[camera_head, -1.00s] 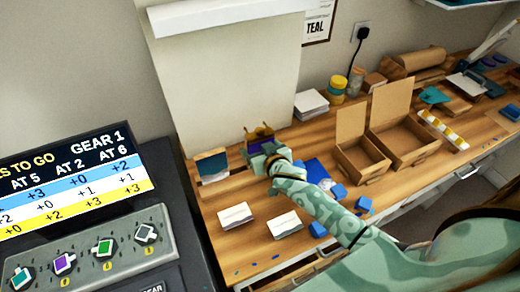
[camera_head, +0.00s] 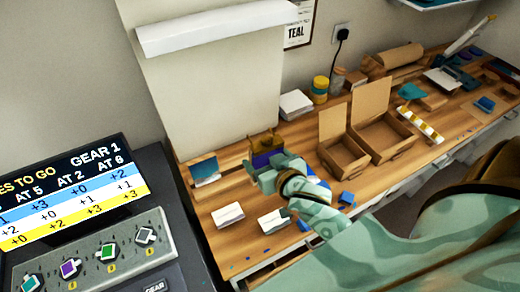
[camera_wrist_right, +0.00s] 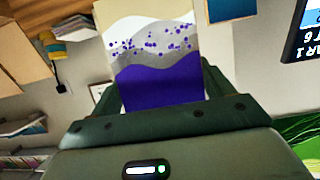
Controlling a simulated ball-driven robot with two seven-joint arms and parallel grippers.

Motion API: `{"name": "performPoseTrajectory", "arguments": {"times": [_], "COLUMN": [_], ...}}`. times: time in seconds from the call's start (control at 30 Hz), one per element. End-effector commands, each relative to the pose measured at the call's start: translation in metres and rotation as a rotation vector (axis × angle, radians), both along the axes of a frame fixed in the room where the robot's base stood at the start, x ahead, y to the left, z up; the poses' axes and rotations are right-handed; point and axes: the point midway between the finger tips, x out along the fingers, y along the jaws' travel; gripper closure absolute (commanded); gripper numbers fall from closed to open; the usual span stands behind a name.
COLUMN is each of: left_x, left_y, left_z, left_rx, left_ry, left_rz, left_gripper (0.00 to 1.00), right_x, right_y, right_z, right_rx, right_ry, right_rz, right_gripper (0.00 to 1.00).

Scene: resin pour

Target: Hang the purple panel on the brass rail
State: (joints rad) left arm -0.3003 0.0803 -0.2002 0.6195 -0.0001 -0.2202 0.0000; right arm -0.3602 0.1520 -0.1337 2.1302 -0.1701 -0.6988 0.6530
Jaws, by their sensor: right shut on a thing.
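My right gripper (camera_head: 267,172) is shut on the purple panel (camera_head: 268,158) and holds it over the left part of the bench. In the right wrist view the panel (camera_wrist_right: 158,75) stands up between the fingers, with a purple lower band, grey and white waves above and purple dots. The gripper body hides its bottom edge. A brownish-gold shape shows just above the panel in the head view; I cannot tell what it is. I cannot make out a brass rail for certain in either view. My left gripper is not in view.
A blue panel (camera_head: 205,171) stands left of the gripper. White cards (camera_head: 228,215) lie in front, with blue pieces near my forearm. Open cardboard boxes (camera_head: 385,134) stand to the right. A dark console (camera_head: 95,250) fills the lower left. A pale board (camera_head: 215,90) rises behind.

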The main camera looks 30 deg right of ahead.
Motion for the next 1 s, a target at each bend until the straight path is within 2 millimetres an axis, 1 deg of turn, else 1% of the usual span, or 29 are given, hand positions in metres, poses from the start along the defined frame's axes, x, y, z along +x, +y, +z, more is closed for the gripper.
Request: {"name": "performPoseTrajectory", "arguments": {"times": [0.07,0.17,0.27,0.3,0.37,0.4,0.47,0.5,0.8,0.9,1.0], "left_x": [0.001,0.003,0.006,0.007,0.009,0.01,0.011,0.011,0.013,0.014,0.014], "left_y": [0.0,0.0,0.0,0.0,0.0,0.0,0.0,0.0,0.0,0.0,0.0], "left_z": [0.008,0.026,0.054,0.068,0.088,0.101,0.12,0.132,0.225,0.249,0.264], "left_rx": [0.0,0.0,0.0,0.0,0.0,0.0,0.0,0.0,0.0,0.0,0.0], "left_ry": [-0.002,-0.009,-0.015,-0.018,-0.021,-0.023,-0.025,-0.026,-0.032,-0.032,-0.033], "left_rz": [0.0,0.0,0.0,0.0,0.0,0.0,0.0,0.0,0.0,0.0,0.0], "left_gripper": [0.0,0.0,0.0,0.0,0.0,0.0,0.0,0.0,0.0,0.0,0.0], "right_x": [-0.003,-0.001,0.005,0.008,0.013,0.016,0.02,0.022,0.036,0.039,0.04], "right_y": [0.0,0.0,0.0,0.0,0.001,0.001,0.001,0.001,-0.001,-0.001,-0.001], "right_z": [0.012,0.037,0.076,0.095,0.124,0.142,0.168,0.185,0.308,0.34,0.359], "right_rx": [0.001,-0.001,0.0,-0.001,0.001,0.001,0.0,0.0,0.0,0.001,0.001], "right_ry": [-0.004,-0.008,-0.011,-0.01,-0.012,-0.01,-0.009,-0.008,-0.006,-0.005,-0.003], "right_rz": [0.0,0.0,0.001,0.002,0.004,0.004,0.004,0.004,0.002,0.003,0.005], "right_gripper": [0.43,0.43,0.43,0.43,0.43,0.43,0.43,0.43,0.43,0.43,0.43]}}
